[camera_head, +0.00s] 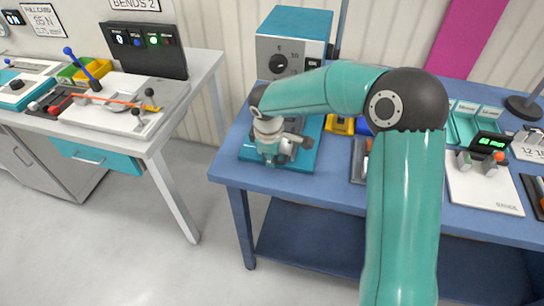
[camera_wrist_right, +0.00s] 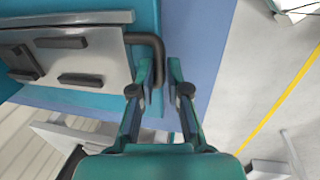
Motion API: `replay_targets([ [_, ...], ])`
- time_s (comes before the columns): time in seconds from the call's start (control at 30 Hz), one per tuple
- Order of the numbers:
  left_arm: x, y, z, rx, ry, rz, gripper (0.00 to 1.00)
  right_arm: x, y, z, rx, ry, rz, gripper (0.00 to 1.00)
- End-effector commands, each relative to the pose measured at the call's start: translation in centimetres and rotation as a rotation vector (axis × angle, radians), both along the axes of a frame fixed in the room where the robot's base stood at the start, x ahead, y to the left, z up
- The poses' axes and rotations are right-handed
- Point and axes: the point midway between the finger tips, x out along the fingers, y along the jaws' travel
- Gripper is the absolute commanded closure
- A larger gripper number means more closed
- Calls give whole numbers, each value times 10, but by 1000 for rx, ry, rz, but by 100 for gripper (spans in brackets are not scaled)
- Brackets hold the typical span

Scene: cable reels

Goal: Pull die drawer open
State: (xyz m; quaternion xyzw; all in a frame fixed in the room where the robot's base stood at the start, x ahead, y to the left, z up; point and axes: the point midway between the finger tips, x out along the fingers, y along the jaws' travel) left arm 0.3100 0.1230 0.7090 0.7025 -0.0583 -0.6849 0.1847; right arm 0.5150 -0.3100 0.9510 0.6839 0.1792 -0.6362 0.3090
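In the right wrist view, a grey metal plate (camera_wrist_right: 75,58) with dark blocks on it sits in a teal base; it looks like the die drawer. A dark looped handle (camera_wrist_right: 158,48) sticks out from its edge. My right gripper (camera_wrist_right: 161,75) is open, with its fingertips on either side of the handle's bar. Contact with the bar cannot be told. In the head view my right gripper (camera_head: 272,156) points down over the front of the teal press (camera_head: 290,38) base and hides the drawer and handle. My left gripper is not in view.
The press stands at the left end of a blue table (camera_head: 235,170). Floor (camera_head: 200,240) is free between it and a grey bench (camera_head: 150,140) with a teal drawer (camera_head: 95,158). Trays and a gauge board (camera_head: 485,190) lie to the right.

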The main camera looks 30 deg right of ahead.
Motion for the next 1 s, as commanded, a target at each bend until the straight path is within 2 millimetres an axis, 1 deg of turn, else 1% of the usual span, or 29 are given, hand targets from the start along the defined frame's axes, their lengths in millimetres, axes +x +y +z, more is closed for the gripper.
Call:
replay_targets([
  [0.03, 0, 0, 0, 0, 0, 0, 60, 0, 0, 0, 0, 0, 0, 98],
  [0.07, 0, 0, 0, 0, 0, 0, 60, 0, 0, 0, 0, 0, 0, 100],
  [0.4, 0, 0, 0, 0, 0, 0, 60, 0, 0, 0, -1, -1, 0, 100],
  [0.5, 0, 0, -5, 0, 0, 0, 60, -4, 5, -1, 0, -2, 2, 100],
  [0.57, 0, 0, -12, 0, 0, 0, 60, -9, 13, -2, 1, -2, 4, 100],
  [0.67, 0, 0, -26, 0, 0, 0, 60, -25, 31, -5, 0, -2, 6, 100],
  [0.8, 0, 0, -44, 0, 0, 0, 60, -51, 62, -4, 1, -4, 8, 100],
  [0.9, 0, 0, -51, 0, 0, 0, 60, -67, 81, -2, 2, -5, 6, 100],
  [1.0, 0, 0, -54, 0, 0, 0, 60, -77, 92, 0, 1, -4, 5, 100],
])
